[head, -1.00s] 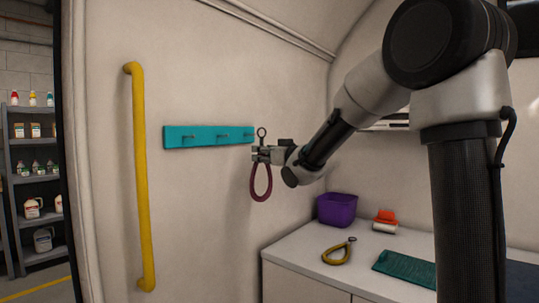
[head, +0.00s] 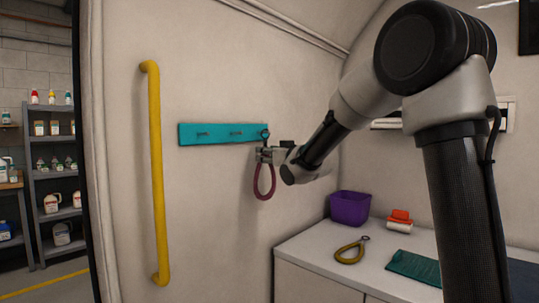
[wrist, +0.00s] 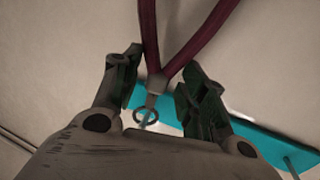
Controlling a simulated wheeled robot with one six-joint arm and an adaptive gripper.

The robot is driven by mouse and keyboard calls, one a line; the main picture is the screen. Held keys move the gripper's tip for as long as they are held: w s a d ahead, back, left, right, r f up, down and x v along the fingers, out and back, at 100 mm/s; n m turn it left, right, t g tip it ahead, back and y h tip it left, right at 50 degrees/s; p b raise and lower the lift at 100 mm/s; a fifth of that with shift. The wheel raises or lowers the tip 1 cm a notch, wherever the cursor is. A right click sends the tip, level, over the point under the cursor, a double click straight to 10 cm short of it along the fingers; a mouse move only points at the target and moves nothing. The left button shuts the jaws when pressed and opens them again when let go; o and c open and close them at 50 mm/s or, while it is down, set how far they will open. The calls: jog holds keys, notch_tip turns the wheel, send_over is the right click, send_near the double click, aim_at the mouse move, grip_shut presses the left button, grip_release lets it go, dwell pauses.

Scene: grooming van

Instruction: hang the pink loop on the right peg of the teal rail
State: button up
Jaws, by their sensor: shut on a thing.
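The pink loop (head: 265,183) is a dark pink strap with a small metal ring at its top. My gripper (head: 265,153) is shut on its neck, just below the ring, and the strap hangs down. The teal rail (head: 219,134) is fixed level on the wall. Its left and middle pegs show bare. The ring overlaps the rail's right end in the head view and hides the right peg. In the wrist view, the pink loop (wrist: 187,58) extends away from the fingers and its ring lies over the teal rail (wrist: 260,144). I cannot tell whether the peg is inside the ring.
A yellow grab bar (head: 154,175) stands upright on the wall left of the rail. Below right, a counter (head: 312,251) holds a purple bin (head: 349,208), a yellow loop (head: 349,252), a red-and-white roller (head: 399,221) and a green cloth (head: 413,267). The wall below the rail is clear.

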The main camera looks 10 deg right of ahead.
dwell(0.4)
jog(key=o, duration=1.1)
jog(key=shift+c, duration=0.2)
